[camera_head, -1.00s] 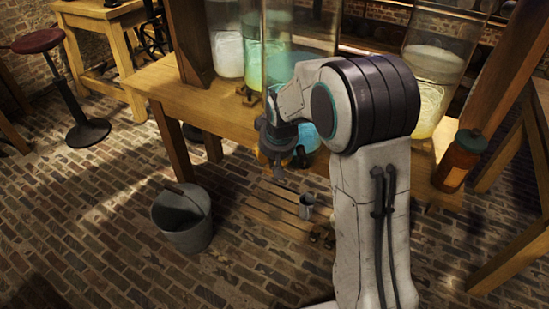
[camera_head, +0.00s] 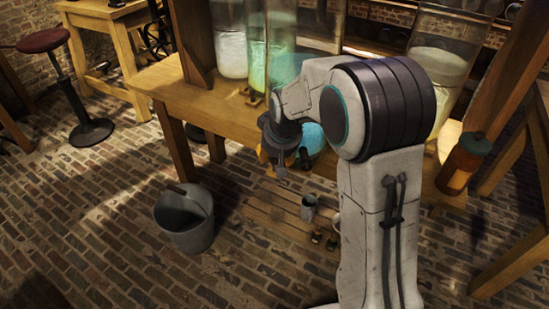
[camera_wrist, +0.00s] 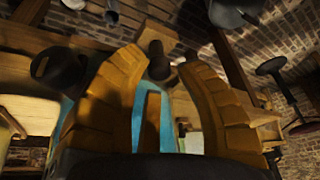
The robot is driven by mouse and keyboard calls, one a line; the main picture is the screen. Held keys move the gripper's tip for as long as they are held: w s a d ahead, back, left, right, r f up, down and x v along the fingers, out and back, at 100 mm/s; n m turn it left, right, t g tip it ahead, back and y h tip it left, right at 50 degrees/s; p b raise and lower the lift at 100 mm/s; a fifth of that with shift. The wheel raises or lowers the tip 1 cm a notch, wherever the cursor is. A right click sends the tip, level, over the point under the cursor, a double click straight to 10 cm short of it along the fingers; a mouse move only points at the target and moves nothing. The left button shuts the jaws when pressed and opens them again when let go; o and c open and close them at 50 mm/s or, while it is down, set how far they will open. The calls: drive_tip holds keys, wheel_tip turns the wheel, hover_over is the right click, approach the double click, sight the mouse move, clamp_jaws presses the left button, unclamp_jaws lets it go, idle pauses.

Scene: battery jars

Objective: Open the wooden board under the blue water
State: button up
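Blue shows as a rounded glowing patch (camera_head: 313,138) below the table edge in the head view, partly behind my arm. In the wrist view, blue (camera_wrist: 167,125) fills the gap between my fingers. A narrow upright wooden piece (camera_wrist: 151,125) stands in front of this blue; I cannot tell whether it is the board. My gripper (camera_wrist: 163,62) has its two yellow-brown fingers apart, with a dark round-ended part showing between the tips. I cannot tell whether they touch it. In the head view my gripper is small beside the table edge and mostly hidden.
Glass jars (camera_head: 230,45) stand on the wooden table (camera_head: 220,110). A metal bucket (camera_head: 184,218), a slatted board with a grey mug (camera_head: 309,207) and a stool (camera_head: 90,130) are on the brick floor. An orange bottle (camera_head: 462,163) is at the right.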

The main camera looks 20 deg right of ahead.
drive_tip(key=v, duration=1)
drive_tip(key=shift+r, duration=0.3)
drive_tip(key=shift+a, duration=0.1)
drive_tip(key=s+r+p, duration=0.8)
drive_tip(key=s+p, duration=0.2)
drive_tip(key=s, duration=0.2)
drive_tip(key=s+d+r+g+p, duration=0.1)
drive_tip(key=s+r+p, duration=0.8)
drive_tip(key=s, duration=0.3)
drive_tip(key=shift+s+d+p, duration=0.25)
drive_tip(key=shift+p, duration=0.25)
